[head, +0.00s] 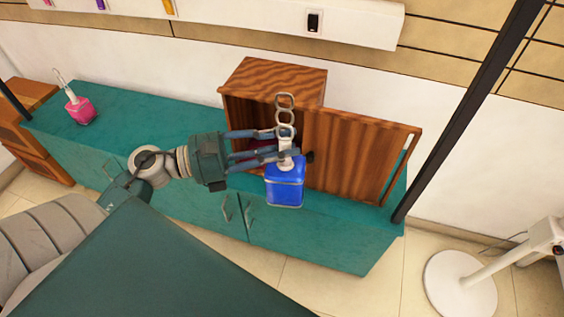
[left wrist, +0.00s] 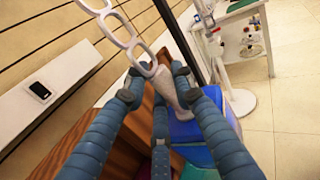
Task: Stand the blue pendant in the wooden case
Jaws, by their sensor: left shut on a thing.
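My left gripper (head: 287,146) is shut on the pale neck of the blue pendant (head: 285,186). The pendant hangs roughly upright below the fingers, with its chain links (head: 285,101) rising above them. In the left wrist view the pendant's blue body (left wrist: 190,131) shows partly behind the fingers. The wooden case (head: 272,80) stands on the teal cabinet, and its door (head: 350,150) is swung open to the right. The gripper and pendant are in front of the case opening in the head view and hide much of its inside. My right gripper is not in view.
A pink pendant (head: 80,109) stands at the left on the teal cabinet (head: 155,115). Something dark red shows inside the case behind my fingers. A dark post (head: 470,105) rises by the cabinet's right end. A white stand (head: 460,285) is on the floor at right.

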